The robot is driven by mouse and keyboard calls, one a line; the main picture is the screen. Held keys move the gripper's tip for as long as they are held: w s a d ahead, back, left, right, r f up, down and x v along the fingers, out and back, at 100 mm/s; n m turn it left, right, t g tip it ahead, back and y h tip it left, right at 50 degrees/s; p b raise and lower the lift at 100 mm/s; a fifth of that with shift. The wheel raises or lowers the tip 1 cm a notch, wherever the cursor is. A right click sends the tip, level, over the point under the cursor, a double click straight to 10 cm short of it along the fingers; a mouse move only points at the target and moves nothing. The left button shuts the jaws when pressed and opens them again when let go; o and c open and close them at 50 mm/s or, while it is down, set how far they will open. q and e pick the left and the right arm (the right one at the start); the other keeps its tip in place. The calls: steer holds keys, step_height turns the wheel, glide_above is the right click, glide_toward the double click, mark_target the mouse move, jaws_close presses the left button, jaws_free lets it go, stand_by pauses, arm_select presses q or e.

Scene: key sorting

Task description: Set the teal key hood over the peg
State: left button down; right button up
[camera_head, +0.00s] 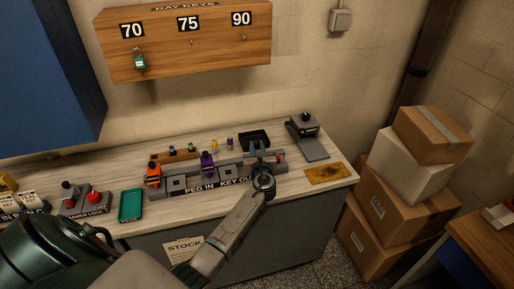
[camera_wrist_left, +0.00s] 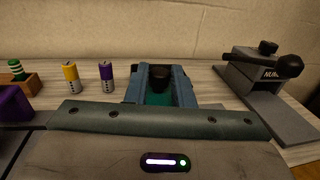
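My left gripper (camera_head: 258,157) points down at the right part of the grey "PEG IN / KEY OUT" rack (camera_head: 226,179). In the left wrist view, its two blue-grey fingers (camera_wrist_left: 160,85) stand either side of the teal key hood (camera_wrist_left: 158,99), which has a dark knob on top. The teal fills the gap and the fingers look closed on it. The hood's underside and any peg below it are hidden. A purple hood (camera_head: 207,163) and an orange hood (camera_head: 153,175) stand farther left on the rack. My right gripper is not in view.
Purple (camera_wrist_left: 106,78) and yellow (camera_wrist_left: 71,78) pegs stand behind the rack. A black tray (camera_head: 246,136) is behind my gripper. A grey punch-like device (camera_head: 307,137) stands to the right. A teal tray (camera_head: 131,205) lies left. A teal-tagged key (camera_head: 139,62) hangs under 70.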

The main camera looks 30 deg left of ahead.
arm_select(q)
steer(key=w+d+b, duration=0.1)
steer(key=w+d, duration=0.1)
steer(key=w+d+b, duration=0.2)
steer(key=w, duration=0.1)
steer(key=shift+w+d+f, duration=0.2)
steer(key=shift+d, duration=0.15)
steer(key=shift+d+r, duration=0.1)
steer(key=shift+r, duration=0.05)
steer(key=shift+r, duration=0.1)
steer(key=c, duration=1.4)
jaws_free()
steer(key=shift+c, duration=0.2)
steer(key=shift+o, duration=0.9)
steer(key=shift+w+d, duration=0.1)
steer(key=shift+w, duration=0.1)
steer(key=shift+s, duration=0.1)
